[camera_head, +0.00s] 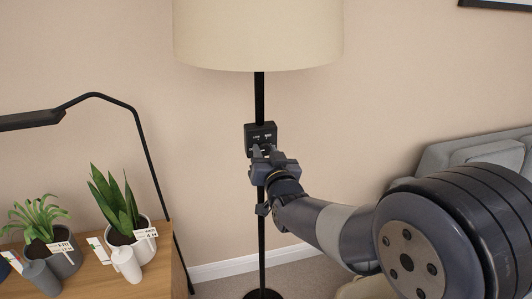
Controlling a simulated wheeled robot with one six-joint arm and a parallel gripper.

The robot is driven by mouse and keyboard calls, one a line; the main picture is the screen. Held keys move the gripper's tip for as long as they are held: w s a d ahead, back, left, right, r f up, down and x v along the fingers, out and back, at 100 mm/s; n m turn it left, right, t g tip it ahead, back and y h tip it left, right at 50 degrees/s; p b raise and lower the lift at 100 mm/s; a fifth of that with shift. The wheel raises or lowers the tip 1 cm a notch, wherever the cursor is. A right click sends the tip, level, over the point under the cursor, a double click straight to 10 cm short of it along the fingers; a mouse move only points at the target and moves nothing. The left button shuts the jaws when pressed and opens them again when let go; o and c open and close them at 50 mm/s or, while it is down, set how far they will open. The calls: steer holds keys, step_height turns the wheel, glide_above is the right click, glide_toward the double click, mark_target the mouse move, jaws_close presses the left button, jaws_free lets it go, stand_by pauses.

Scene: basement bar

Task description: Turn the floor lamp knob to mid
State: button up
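The floor lamp has a cream shade (258,35), a thin black pole (259,98) and a dark base (262,294) on the floor. A black control box (260,131) with small white markings sits on the pole below the shade. My gripper (262,150) is at the lower front of this box, with its fingertips at or very near it. The knob is hidden behind the gripper, and its setting cannot be read. I cannot tell whether the fingers are shut on the knob.
A wooden cabinet (105,283) at the lower left holds potted plants (118,215) with tags and small cups (126,264). A black desk lamp (95,97) arches beside it. A grey sofa (470,150) stands at the right.

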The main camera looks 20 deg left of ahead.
steer(key=c, duration=0.5)
steer(key=shift+f+b, duration=0.15)
steer(key=shift+b, duration=0.35)
steer(key=shift+f+m+b, duration=0.1)
steer(key=shift+m+b, duration=0.6)
steer(key=shift+b, duration=0.2)
steer(key=m+b, duration=0.3)
steer(key=b, duration=0.2)
steer(key=shift+f, duration=0.1)
steer(key=m+b, duration=0.6)
steer(key=b, duration=0.1)
steer(key=shift+m, duration=0.4)
steer(key=m+b, duration=0.1)
steer(key=m, duration=0.1)
steer(key=m+b, duration=0.1)
steer(key=m, duration=0.1)
steer(key=m+b, duration=0.1)
steer(key=m, duration=0.1)
steer(key=shift+r+b, duration=0.25)
steer(key=shift+b, duration=0.15)
steer(key=m+b, duration=0.1)
steer(key=m, duration=0.5)
steer(key=shift+m, duration=0.3)
